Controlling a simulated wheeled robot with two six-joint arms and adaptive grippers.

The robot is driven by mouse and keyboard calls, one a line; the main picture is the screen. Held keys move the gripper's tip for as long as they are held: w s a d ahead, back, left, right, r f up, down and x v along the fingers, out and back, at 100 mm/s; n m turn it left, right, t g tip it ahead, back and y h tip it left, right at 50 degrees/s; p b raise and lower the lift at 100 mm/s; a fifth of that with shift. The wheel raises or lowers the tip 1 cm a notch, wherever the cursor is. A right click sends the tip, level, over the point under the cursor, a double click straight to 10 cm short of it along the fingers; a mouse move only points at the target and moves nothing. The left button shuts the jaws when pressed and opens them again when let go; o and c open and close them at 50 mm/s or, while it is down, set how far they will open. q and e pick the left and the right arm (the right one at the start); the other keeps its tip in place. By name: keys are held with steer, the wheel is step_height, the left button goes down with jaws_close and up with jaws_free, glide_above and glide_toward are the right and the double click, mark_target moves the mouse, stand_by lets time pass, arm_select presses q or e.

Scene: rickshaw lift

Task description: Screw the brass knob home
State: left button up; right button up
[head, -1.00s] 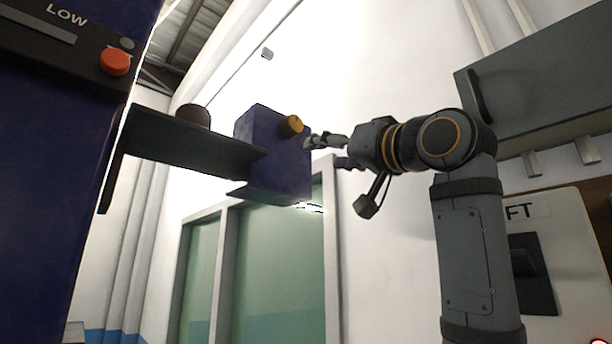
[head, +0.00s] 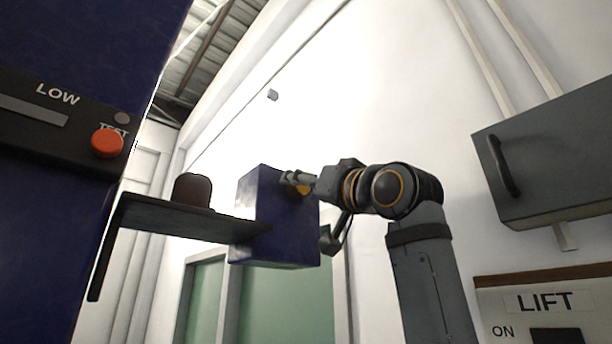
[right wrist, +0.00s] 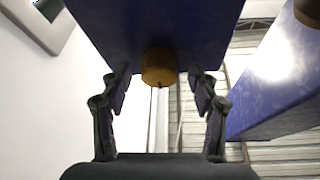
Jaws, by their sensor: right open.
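The brass knob (right wrist: 158,66) sticks out of a dark blue box (right wrist: 185,25). In the right wrist view it lies between the two fingertips of my right gripper (right wrist: 158,77). A gap shows on each side of it, so the open fingers flank the knob without visible contact. In the head view the box (head: 280,225) is at the centre, and my right gripper (head: 297,182) reaches it from the right. The fingers cover most of the knob (head: 304,190) there. How deep the knob sits in the box cannot be seen. My left gripper is not in view.
A dark blue cabinet (head: 60,220) with a red button (head: 107,144) stands at the left. A grey wall box (head: 550,160) and a LIFT panel (head: 560,300) are at the right.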

steer(key=shift+d, duration=0.1)
steer(key=shift+c, duration=0.5)
steer(key=c, duration=1.1)
steer(key=shift+o, duration=0.2)
steer(key=shift+m, duration=0.4)
steer(key=shift+s+a+r+m+t+h, duration=0.1)
steer(key=shift+m+h, duration=0.7)
steer(key=shift+m, duration=0.65)
steer(key=shift+a+r+m+t+h, duration=0.1)
steer(key=shift+m+h, duration=0.7)
steer(key=shift+m, duration=0.7)
steer(key=shift+s+a+r+m+t+h, duration=0.1)
steer(key=shift+m+h, duration=0.7)
steer(key=shift+m, duration=0.65)
steer(key=shift+f, duration=0.1)
